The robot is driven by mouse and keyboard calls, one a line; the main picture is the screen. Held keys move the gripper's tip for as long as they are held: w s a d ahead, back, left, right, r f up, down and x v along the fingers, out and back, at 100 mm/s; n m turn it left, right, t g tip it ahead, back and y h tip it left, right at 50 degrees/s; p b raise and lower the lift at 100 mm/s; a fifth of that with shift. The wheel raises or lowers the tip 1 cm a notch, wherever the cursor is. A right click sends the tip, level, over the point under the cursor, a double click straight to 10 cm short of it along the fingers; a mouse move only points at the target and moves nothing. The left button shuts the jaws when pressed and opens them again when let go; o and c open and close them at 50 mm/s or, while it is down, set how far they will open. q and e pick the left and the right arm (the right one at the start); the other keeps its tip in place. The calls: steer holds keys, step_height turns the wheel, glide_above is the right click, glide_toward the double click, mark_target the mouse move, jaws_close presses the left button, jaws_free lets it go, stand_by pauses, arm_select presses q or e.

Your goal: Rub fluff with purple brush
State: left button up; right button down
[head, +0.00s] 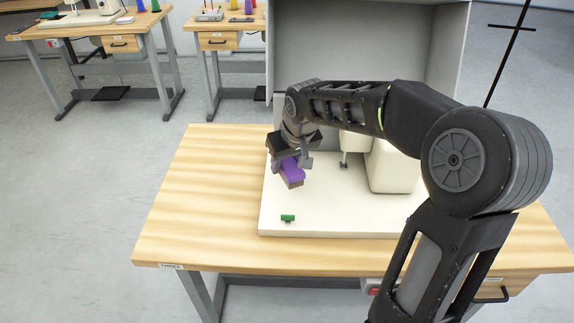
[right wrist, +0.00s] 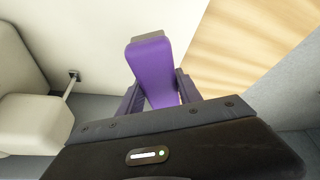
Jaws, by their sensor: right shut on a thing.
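My right gripper (head: 290,158) is shut on the purple brush (head: 292,176) and holds it over the left part of the white machine base. In the right wrist view the purple brush (right wrist: 153,72) sits between the two fingers of the right gripper (right wrist: 158,92), with a grey-beige strip along its underside. A small green piece (head: 288,218) lies on the white base near its front edge, below the brush. No clear fluff can be made out. My left gripper is out of view.
The white base (head: 325,222) rests on a wooden table (head: 205,215) with free room at the left. A cream machine body (head: 393,170) with a thin-stemmed part (head: 344,160) stands right of the brush. A grey panel (head: 345,50) rises behind.

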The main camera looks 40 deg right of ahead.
steer(key=shift+r+p, duration=0.4)
steer(key=shift+r, duration=0.5)
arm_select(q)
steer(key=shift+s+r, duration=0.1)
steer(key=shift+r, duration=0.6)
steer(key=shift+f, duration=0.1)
arm_select(e)
steer(key=shift+f, duration=0.1)
